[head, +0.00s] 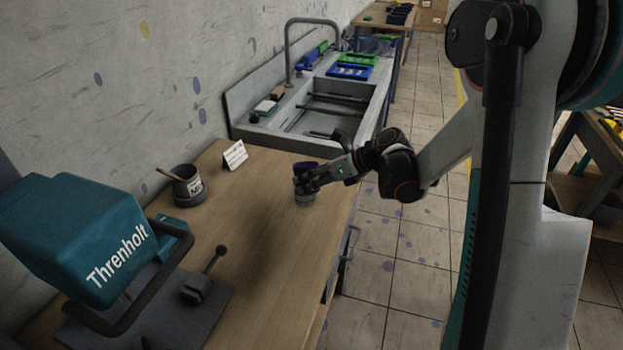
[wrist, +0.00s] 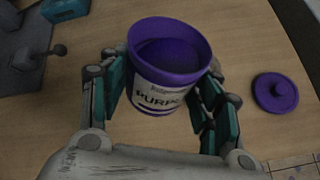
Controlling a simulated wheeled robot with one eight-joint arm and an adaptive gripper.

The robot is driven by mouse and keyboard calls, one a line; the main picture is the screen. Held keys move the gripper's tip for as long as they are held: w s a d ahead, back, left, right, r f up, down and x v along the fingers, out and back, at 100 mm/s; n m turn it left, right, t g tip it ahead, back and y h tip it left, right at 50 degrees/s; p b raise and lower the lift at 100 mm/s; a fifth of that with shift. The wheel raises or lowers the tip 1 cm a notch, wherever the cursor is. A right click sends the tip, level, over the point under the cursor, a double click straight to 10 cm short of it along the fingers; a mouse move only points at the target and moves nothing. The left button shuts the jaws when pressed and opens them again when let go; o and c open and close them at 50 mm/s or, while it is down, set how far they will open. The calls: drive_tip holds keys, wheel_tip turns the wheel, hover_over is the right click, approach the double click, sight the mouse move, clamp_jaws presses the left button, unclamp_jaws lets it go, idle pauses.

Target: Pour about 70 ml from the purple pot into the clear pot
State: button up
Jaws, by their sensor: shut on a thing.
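The purple pot (wrist: 168,65) has a white label with the letters PURP showing and stands open, its inside dark purple. My gripper (wrist: 158,88) is shut around its sides, with a finger on each side. In the head view the pot's purple rim (head: 306,166) shows just above my gripper (head: 304,183), near the far right end of the wooden bench. A paler grey part shows below the fingers; I cannot tell whether it is the pot's lower wall. I cannot make out the clear pot.
A dark pot (head: 187,186) with a stick in it and a white card (head: 235,155) stand near the wall. A teal press (head: 95,240) with a lever fills the near left. A sink (head: 330,105) lies beyond the bench. The bench middle is clear.

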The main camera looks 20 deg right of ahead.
drive_tip(key=shift+s+r+m+g+p, duration=0.1)
drive_tip(key=shift+r+m+g+p, duration=0.25)
drive_tip(key=shift+g, duration=0.25)
idle(0.4)
drive_tip(key=shift+f, duration=0.1)
drive_tip(key=shift+g, duration=0.3)
drive_tip(key=shift+m+g, duration=0.25)
drive_tip(key=shift+g, duration=0.05)
drive_tip(key=shift+g, duration=0.3)
drive_tip(key=shift+m, duration=0.3)
drive_tip(key=shift+g, duration=0.3)
